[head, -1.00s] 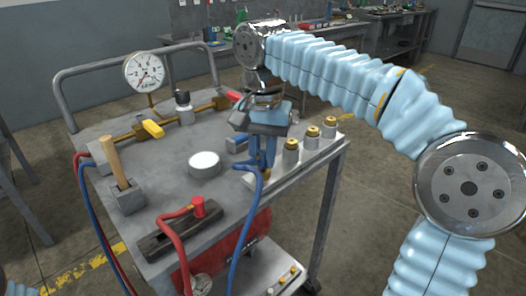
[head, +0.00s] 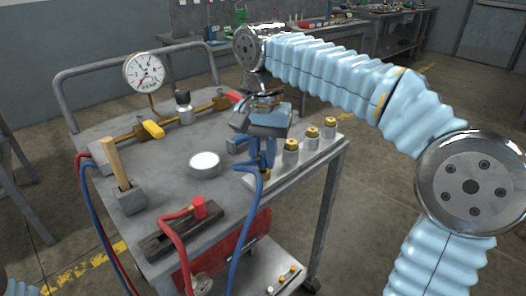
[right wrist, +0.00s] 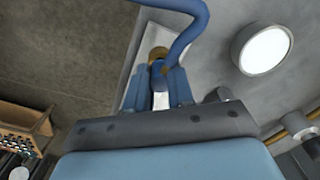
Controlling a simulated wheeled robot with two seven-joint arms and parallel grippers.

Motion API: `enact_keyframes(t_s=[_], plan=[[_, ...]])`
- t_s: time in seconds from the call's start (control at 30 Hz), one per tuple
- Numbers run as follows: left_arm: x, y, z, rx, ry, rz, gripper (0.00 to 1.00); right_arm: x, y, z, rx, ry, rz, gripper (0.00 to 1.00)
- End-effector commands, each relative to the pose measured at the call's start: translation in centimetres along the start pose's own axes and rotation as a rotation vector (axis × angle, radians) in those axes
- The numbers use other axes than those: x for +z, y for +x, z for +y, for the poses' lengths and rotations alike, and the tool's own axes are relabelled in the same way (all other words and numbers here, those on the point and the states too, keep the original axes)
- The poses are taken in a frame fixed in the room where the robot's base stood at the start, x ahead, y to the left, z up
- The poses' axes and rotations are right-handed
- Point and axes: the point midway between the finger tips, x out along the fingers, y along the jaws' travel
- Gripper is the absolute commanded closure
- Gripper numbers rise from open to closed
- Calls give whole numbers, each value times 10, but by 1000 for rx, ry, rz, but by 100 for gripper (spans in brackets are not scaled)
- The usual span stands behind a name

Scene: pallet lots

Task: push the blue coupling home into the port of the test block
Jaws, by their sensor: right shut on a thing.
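My right gripper (head: 264,162) points down over the near end of the test block (head: 250,180), a pale strip along the cart's right side. It is shut on the blue coupling (right wrist: 155,74), which has a blue hose (head: 246,215) running from it. In the right wrist view the coupling sits between the fingers, with brass (right wrist: 157,53) showing right at it above the pale block. The fingers and hose hide much of the joint, so I cannot tell how deep the coupling sits. My left gripper is out of view.
Several brass-topped posts (head: 313,134) stand on the block beside my gripper. A white round disc (head: 204,162), a red-capped hose (head: 198,208), a wooden-handled tool (head: 112,162) and a gauge (head: 145,72) are on the cart. The cart's right edge is close to my gripper.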

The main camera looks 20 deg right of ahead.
Motion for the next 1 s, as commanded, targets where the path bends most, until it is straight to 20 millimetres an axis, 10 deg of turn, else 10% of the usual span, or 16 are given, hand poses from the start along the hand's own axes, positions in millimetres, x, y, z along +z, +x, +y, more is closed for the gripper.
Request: enact_keyframes(t_s=[0.93, 1.0], plan=[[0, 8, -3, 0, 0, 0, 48, 0, 12, 0, -1, 0, 1, 100], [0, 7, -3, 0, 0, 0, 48, 0, 11, 0, -1, 0, 1, 68]])
